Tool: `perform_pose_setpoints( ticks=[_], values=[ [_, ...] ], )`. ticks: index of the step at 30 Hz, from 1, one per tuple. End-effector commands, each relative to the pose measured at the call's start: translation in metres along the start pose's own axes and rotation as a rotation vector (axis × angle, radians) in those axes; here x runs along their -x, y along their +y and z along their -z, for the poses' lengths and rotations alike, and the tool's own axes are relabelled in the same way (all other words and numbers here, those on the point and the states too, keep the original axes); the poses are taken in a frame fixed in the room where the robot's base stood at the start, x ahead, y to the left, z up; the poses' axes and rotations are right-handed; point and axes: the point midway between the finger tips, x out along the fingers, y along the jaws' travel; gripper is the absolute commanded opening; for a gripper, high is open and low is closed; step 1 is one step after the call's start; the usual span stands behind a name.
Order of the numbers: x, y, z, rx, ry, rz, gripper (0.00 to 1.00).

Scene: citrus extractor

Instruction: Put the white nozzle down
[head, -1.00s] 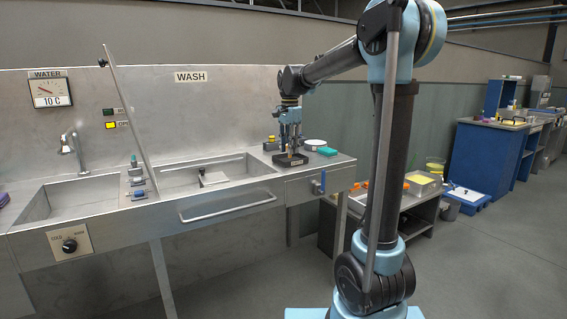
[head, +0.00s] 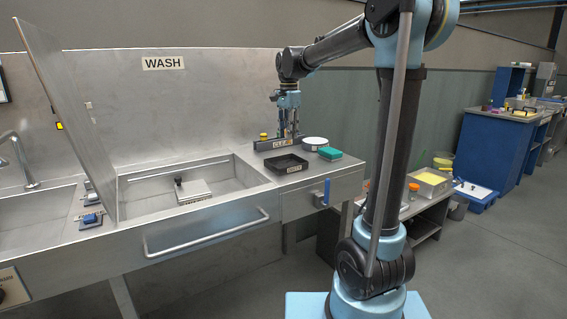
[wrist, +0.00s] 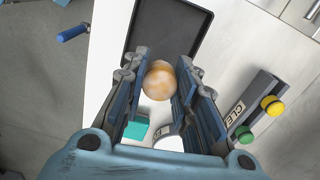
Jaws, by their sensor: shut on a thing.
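My gripper (wrist: 160,95) is shut on a rounded, pale peach-white thing (wrist: 160,80). I cannot tell from its shape whether it is the white nozzle. In the head view my gripper (head: 287,137) points down over the back of the counter, behind the black tray (head: 287,165). The held thing is not clear there. The tray looks empty in the head view. It also shows in the wrist view (wrist: 190,18), beyond the fingertips. A grey rack with a partly hidden label (wrist: 240,108) stands beside my fingers, with yellow and green knobs.
A round white dish (head: 315,143) and a teal sponge (head: 330,153) are on the counter right of my gripper. The wash sink (head: 240,170) is to the left, with a white block-like tool (head: 195,191) inside. A blue-handled valve (head: 325,192) juts from the counter front.

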Motion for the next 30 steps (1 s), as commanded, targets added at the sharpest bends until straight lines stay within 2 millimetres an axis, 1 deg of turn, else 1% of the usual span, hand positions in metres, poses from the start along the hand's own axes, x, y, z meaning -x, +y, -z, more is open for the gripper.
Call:
perform_pose_setpoints(
  ticks=[3,6,9,14,16,22,25,30],
  values=[
    [-0.020,-0.004,-0.009,0.013,0.000,0.000,0.13],
    [-0.036,-0.006,-0.013,0.020,0.000,0.000,0.13],
    [-0.047,-0.007,-0.017,0.025,0.000,0.000,0.13],
    [-0.055,-0.009,-0.019,0.028,0.000,0.000,0.13],
    [-0.061,-0.009,-0.019,0.028,0.000,0.000,0.13],
    [-0.087,-0.009,-0.019,0.029,0.000,0.000,0.13],
    [-0.093,-0.009,-0.019,0.028,0.000,0.000,0.13],
    [-0.093,-0.009,-0.019,0.028,0.000,0.000,0.13]
  ],
)
